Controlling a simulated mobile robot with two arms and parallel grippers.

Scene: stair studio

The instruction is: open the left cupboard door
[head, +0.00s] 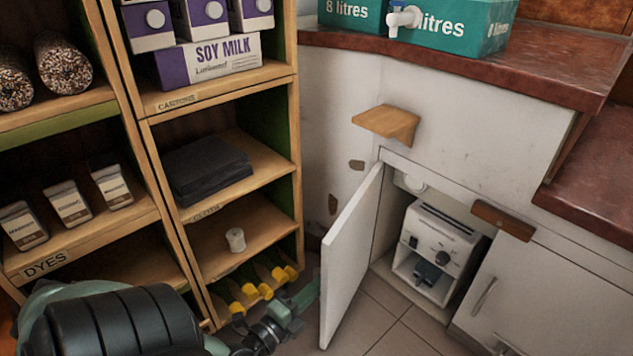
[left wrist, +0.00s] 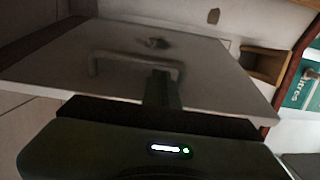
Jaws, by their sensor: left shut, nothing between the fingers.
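The left cupboard door (head: 350,262) stands swung well out from its frame in the head view, and the inside of the cupboard shows. Its outer face fills much of the left wrist view (left wrist: 215,75), with a bar handle (left wrist: 92,66) on it. My left gripper (head: 312,292) is shut and empty, with its tip close to the outer face of the door. In the left wrist view its fingers (left wrist: 161,90) point at the door near the handle; I cannot tell if they touch. The handle is hidden in the head view. My right gripper is not in view.
A white machine (head: 436,250) stands inside the cupboard. The right cupboard door (head: 535,305) is closed. A wooden shelf unit (head: 290,120) with cartons and boxes stands left, close to my left arm. A small wooden ledge (head: 388,122) juts out above the door. Tiled floor (head: 395,325) lies below.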

